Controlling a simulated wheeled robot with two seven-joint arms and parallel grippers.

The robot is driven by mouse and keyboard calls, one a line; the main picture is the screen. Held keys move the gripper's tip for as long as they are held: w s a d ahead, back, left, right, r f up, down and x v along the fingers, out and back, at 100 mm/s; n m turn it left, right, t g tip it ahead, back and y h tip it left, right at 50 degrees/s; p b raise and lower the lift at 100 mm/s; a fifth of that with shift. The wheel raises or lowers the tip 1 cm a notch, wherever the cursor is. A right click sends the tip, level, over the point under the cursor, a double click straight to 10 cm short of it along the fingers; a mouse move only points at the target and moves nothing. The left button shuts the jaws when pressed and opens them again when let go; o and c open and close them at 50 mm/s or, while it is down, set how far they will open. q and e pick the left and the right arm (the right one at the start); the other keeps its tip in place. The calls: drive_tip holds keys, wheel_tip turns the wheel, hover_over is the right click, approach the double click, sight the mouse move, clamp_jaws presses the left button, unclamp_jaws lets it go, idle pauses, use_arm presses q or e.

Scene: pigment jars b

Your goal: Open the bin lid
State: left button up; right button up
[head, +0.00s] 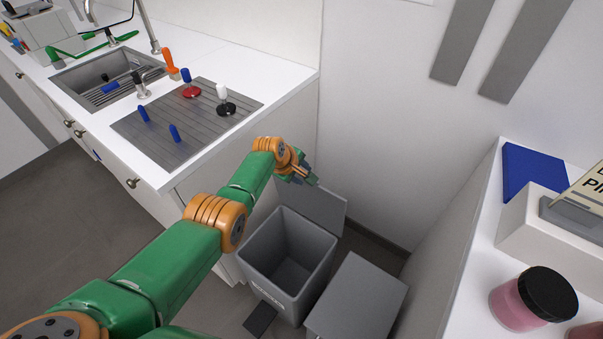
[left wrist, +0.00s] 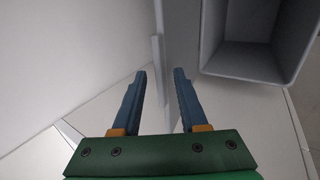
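The grey bin (head: 246,262) stands on the floor between the counter and the white surface on the right. Its lid (head: 322,208) is raised and leans back behind the opening, so the empty-looking inside shows. In the left wrist view the bin's open mouth (left wrist: 290,78) is at the upper right. My left gripper (head: 312,180) is at the lid's upper edge in the head view. In the left wrist view its two fingers (left wrist: 159,72) are apart with nothing gripped between them. Whether a finger touches the lid is unclear. My right gripper is not in view.
A dark pedal (head: 261,319) sits at the bin's front. A second grey box with a flat top (head: 360,295) stands close on the right. The counter (head: 285,85) is at left. A pink jar (head: 515,305) and a blue item (head: 533,172) are at right.

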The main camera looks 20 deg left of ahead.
use_arm(q)
drive_tip(key=p+v, duration=0.7)
idle(0.4)
